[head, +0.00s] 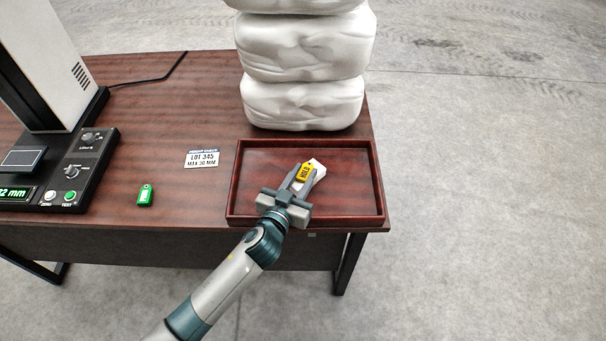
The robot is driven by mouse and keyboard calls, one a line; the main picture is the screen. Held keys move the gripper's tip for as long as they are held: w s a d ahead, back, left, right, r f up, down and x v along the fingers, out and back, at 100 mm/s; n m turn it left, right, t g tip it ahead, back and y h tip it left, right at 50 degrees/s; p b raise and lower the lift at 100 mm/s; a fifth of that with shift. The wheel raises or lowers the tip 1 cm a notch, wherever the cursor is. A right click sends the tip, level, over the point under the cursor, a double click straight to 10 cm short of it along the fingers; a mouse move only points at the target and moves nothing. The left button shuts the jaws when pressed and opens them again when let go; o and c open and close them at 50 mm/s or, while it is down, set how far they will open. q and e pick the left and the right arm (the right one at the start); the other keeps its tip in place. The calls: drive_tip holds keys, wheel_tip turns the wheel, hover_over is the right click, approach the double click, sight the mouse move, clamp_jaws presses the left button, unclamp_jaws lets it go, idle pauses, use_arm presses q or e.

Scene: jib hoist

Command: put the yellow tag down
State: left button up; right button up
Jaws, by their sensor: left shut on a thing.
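The yellow tag (306,172), with dark lettering on it, is between the fingers of my left gripper (303,177). The gripper is shut on it, over the middle of the dark red wooden tray (350,212) at the table's front right corner. I cannot tell whether the tag touches the tray floor. A white piece (319,169) shows just beside and behind the tag, partly hidden by the tag and the fingers. My right gripper is not in view.
A green tag (145,195) and a printed lot card (202,158) lie on the brown table (200,212). A measuring device (75,165) with buttons and a green display stands at left. Stacked white sacks (303,103) stand behind the tray. The tray's right part is clear.

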use_arm(q)
drive_tip(key=shift+f, duration=0.1)
drive_tip(key=o, duration=1)
drive_tip(key=shift+o, duration=0.2)
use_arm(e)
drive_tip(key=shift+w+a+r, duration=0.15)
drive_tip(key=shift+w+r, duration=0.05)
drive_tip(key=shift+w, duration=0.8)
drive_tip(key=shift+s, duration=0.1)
